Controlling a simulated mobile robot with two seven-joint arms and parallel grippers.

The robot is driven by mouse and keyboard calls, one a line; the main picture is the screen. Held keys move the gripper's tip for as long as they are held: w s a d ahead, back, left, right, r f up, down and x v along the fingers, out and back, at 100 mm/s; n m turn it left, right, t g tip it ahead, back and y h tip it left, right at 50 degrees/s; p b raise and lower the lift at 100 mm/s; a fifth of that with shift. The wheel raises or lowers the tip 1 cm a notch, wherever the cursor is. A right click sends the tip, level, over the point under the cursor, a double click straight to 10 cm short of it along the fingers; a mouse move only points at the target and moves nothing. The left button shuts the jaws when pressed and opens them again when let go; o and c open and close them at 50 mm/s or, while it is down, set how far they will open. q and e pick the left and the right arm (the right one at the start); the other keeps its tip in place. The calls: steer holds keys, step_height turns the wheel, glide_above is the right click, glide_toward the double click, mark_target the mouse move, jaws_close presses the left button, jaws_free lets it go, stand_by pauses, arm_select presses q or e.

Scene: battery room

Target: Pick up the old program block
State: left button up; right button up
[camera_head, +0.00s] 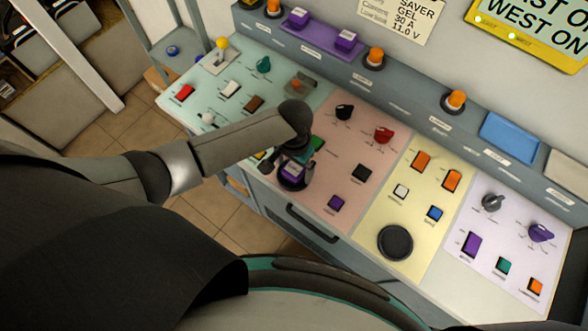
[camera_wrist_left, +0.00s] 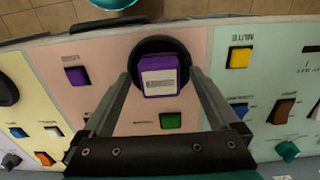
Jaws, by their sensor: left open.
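A purple block with a white label (camera_wrist_left: 160,77) sits in a round black socket (camera_wrist_left: 172,46) on the pink panel section. It also shows in the head view (camera_head: 292,171), partly hidden under my left gripper (camera_head: 294,160). In the left wrist view my left gripper (camera_wrist_left: 161,78) is open, with one finger on each side of the block and visible gaps between. I cannot tell how far down the fingertips reach beside it. My right gripper is not in view. Two more purple blocks, left (camera_head: 298,17) and right (camera_head: 345,40), stand on a purple strip on the rear ledge.
The sloped console carries several coloured buttons and knobs, including a green button (camera_wrist_left: 171,121) and a purple button (camera_wrist_left: 77,75) close to the socket. A red knob (camera_head: 384,134) and a black round disc (camera_head: 395,243) stand farther right. A drawer handle (camera_head: 312,223) runs below the front edge.

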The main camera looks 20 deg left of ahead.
arm_select(q)
steer(key=shift+c, duration=0.2)
steer(key=c, duration=1.5)
steer(key=shift+o, duration=0.2)
